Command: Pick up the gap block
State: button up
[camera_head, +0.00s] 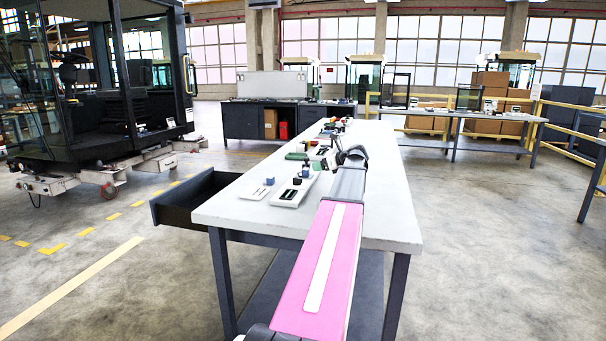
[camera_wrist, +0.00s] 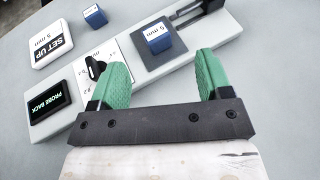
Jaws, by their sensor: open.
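In the wrist view a blue block (camera_wrist: 157,38) with a white "5 mm" label sits on a dark square pad of a pale grey device (camera_wrist: 215,48). A second blue block (camera_wrist: 95,16) with a white label stands on the table beyond the device. I cannot tell which block is the gap block. My gripper (camera_wrist: 163,70) has green fingers, spread apart with nothing between them. The block on the pad lies just beyond the fingertips, roughly in line with the gap between them. In the head view my gripper (camera_head: 350,155) is over the table, small and partly hidden by my arm.
The device carries a black knob (camera_wrist: 95,67) and a "PROBE BACK" display (camera_wrist: 55,101). A "SET UP" display (camera_wrist: 52,44) lies beside it. The long table (camera_head: 395,205) holds several small items farther back. A drawer (camera_head: 180,205) stands open at its left.

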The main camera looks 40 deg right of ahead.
aim_at(306, 169)
jog(key=x, duration=0.3)
jog(key=shift+w+a+f, duration=0.1)
jog(key=shift+w+f, duration=0.05)
jog(key=shift+w, duration=0.1)
jog(key=shift+a+x, duration=0.15)
jog(key=shift+x, duration=1.2)
jog(key=shift+a+x, duration=0.15)
jog(key=shift+x, duration=1.2)
jog(key=shift+s, duration=0.2)
grip_shut()
